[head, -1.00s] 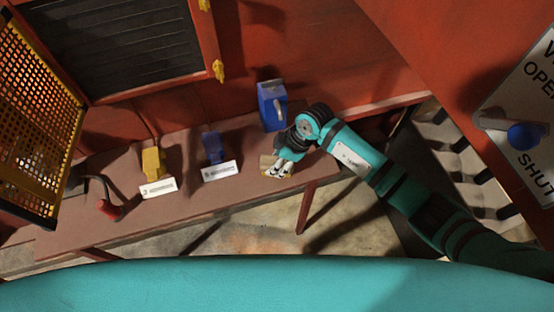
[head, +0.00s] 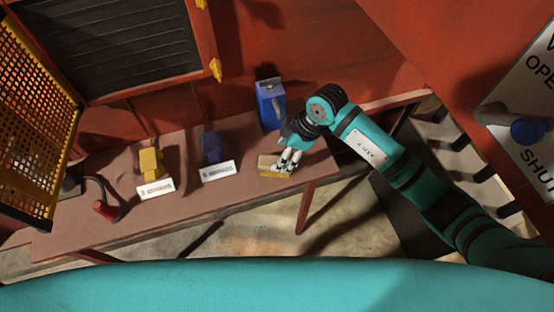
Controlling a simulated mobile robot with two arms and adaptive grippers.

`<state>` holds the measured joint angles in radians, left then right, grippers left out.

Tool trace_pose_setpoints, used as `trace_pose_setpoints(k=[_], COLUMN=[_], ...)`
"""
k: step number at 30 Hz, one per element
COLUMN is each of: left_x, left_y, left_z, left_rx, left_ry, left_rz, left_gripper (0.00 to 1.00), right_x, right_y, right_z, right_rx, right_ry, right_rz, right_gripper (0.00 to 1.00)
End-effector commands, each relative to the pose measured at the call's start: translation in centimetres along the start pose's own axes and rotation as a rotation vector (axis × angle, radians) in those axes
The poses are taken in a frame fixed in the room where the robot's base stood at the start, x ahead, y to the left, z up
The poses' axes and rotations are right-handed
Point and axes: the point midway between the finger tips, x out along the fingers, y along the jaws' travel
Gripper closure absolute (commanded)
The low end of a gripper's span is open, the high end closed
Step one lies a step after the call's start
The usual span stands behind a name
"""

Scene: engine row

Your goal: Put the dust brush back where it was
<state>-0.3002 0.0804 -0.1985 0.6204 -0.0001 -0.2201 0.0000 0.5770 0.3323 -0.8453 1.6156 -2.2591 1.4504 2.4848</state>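A small tan block with a yellowish lower edge, which looks like the dust brush (head: 267,163), lies at the front right part of the brown bench (head: 112,176). My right gripper (head: 287,166) comes in from the right, and its pale fingers overlap the right part of this block. The fingers hide that part, and I cannot tell whether they are closed on it or just above it. My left gripper is out of view.
A blue box (head: 271,104) stands just behind my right gripper. Left of it are a dark blue item (head: 211,146) and a yellow item (head: 150,161), with white labels in front. A red-ended hose (head: 105,210) lies at the left end.

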Motion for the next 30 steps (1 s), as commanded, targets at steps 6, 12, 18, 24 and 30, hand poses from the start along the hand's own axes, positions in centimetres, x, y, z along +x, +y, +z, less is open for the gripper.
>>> trace_pose_setpoints(k=[6,12,18,24,30], left_x=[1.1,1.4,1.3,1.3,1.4], left_y=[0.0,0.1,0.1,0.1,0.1], left_z=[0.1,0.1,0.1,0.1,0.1], left_rx=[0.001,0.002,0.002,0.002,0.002], left_ry=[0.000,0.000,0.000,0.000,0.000], left_rz=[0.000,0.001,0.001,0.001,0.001], left_gripper=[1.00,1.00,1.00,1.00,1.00], right_x=[-4.2,-6.3,-6.7,-6.6,-6.5], right_y=[0.0,0.0,-0.1,-0.2,-2.8], right_z=[0.1,0.0,0.0,-0.2,-6.1], right_rx=[-0.002,0.000,0.000,-0.005,-0.142], right_ry=[-0.001,0.000,0.000,0.012,0.319], right_rz=[0.002,-0.001,-0.002,-0.004,-0.021], right_gripper=[0.35,0.35,0.35,0.35,0.35])
